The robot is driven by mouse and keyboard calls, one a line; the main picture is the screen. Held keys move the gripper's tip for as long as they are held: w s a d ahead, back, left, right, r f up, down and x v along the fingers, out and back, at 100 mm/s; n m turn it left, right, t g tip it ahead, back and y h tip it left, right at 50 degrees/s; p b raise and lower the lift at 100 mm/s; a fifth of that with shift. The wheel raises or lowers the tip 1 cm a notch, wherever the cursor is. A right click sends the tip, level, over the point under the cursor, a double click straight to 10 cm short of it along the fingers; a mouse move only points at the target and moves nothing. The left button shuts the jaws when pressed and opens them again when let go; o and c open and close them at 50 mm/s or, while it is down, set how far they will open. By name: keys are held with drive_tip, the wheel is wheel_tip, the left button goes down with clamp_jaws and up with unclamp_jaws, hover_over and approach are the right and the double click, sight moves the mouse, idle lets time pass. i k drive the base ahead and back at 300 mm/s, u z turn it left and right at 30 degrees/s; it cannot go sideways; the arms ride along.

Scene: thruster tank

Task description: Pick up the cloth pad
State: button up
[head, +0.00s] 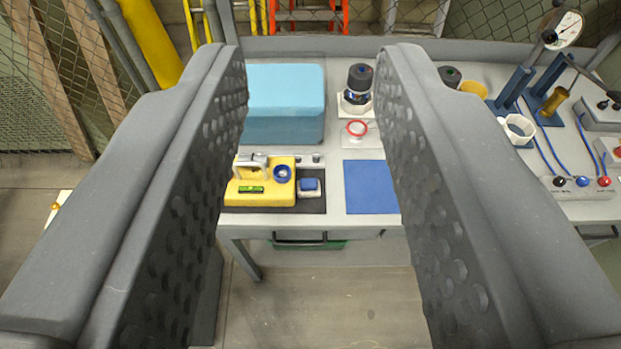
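My gripper (312,62) is open, its two grey dimpled fingers wide apart with nothing between them. Beyond and below the fingers is a grey workbench (340,222). A small blue pad with a pale edge (309,186) lies on a dark mat (262,207) near the bench's front edge, just right of a yellow device. A flat blue square (370,187) lies further right, its right edge close to or behind the right finger. I cannot tell for certain which of these is the cloth pad; the small one looks padded. My gripper touches neither.
The yellow device (243,197) has a handle and a green level. A light blue box (286,90) stands behind it. A dark cylinder (360,80) and a red ring (357,128) are right of it. Floor (320,300) before the bench is clear.

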sight(309, 188)
drive_tip(key=k, duration=1.05)
drive_tip(key=u, duration=0.7)
drive_tip(key=i, duration=1.9)
drive_tip(key=z, duration=0.8)
